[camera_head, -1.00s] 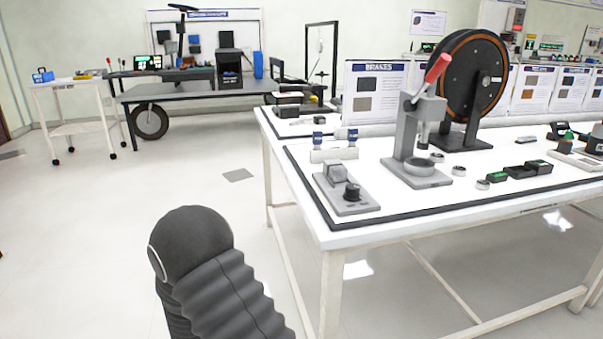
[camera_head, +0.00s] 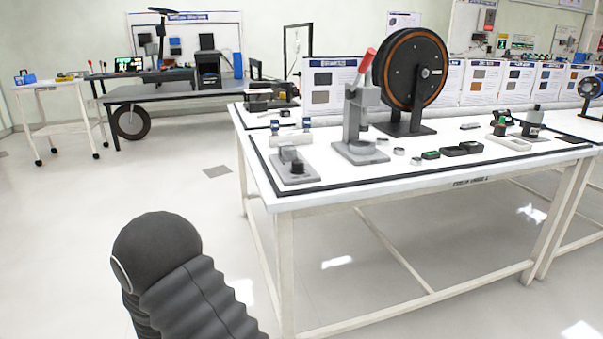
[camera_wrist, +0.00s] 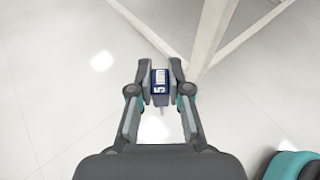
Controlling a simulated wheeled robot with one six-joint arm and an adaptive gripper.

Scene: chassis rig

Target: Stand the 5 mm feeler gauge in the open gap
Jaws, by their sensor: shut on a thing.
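In the wrist view my gripper (camera_wrist: 160,82) is shut on the 5 mm feeler gauge (camera_wrist: 158,88), a blue piece with a white label reading 5. It is held over bare floor, beside a table leg. In the head view only my dark ribbed arm shows; the gripper is out of sight. A grey fixture (camera_head: 294,177) with a block and a black knob sits at the near left corner of the white table; I cannot make out its gap. Two other blue-topped gauges (camera_head: 275,125) (camera_head: 306,124) stand in a pale holder (camera_head: 290,139) behind it.
The white table (camera_head: 345,192) has a dark edge strip. A grey press (camera_head: 354,125) with a red handle and a large black wheel (camera_head: 410,65) stand on it. Small rings and dark trays (camera_head: 455,151) lie to the right. The floor left of the table is clear.

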